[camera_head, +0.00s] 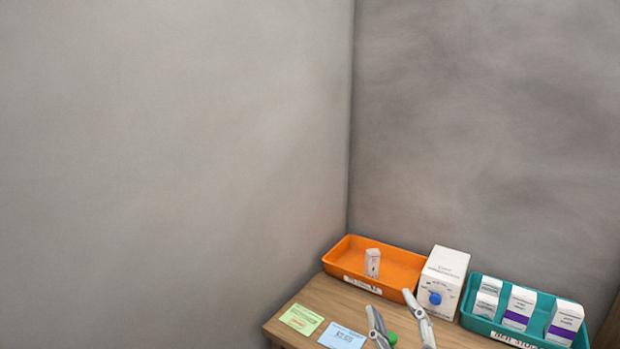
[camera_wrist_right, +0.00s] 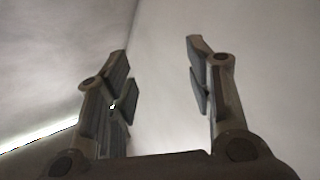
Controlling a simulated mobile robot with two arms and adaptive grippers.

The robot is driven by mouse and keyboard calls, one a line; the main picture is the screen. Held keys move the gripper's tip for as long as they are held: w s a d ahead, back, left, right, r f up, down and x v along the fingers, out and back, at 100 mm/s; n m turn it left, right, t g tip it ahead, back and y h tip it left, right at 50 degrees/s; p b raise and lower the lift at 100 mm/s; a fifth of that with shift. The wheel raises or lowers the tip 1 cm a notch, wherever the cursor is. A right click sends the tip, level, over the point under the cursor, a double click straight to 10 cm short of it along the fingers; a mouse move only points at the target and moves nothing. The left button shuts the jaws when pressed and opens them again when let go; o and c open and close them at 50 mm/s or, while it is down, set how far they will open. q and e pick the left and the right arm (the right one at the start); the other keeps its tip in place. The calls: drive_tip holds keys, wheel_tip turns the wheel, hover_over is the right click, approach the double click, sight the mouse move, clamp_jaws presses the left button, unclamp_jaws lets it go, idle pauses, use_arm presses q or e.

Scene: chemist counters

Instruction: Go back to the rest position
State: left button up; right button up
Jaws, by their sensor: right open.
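My right gripper (camera_head: 396,312) shows at the lower edge of the head view, in front of the trays and over the wooden counter. Its two fingers are spread apart with nothing between their tips. In the right wrist view the same gripper (camera_wrist_right: 160,75) is open and empty, with only grey wall beyond it. My left gripper is not in view.
On the wooden counter (camera_head: 322,294) stand an orange tray (camera_head: 402,256) holding a small white box (camera_head: 372,263), a white box with a blue knob (camera_head: 443,280), and a teal tray (camera_head: 473,322) with several cartons. Green (camera_head: 301,319) and blue (camera_head: 342,336) cards lie at the front left. Walls close the corner behind.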

drive_tip(key=s+d+f+m+g+h, duration=0.2)
drive_tip(key=s+d+f+m+g, duration=0.15)
drive_tip(key=f, duration=0.55)
drive_tip(key=s+d+f+m+g+h, duration=0.2)
drive_tip(key=s+d+f+g, duration=0.25)
drive_tip(key=f, duration=0.45)
drive_tip(key=s+a+f+g+y, duration=0.1)
drive_tip(key=s+f+g, duration=0.4)
drive_tip(key=s, duration=0.3)
drive_tip(key=s+a+f+g, duration=0.1)
drive_tip(key=s+f+g, duration=0.35)
drive_tip(key=s, duration=0.45)
wheel_tip(320, 180, down, 28)
drive_tip(key=s+f, duration=0.1)
drive_tip(key=s, duration=0.1)
drive_tip(key=s+d+f+g, duration=0.2)
drive_tip(key=s+d+f, duration=0.1)
drive_tip(key=s+f, duration=1.1)
drive_tip(key=shift+s+d+f, duration=0.15)
drive_tip(key=shift+s, duration=1)
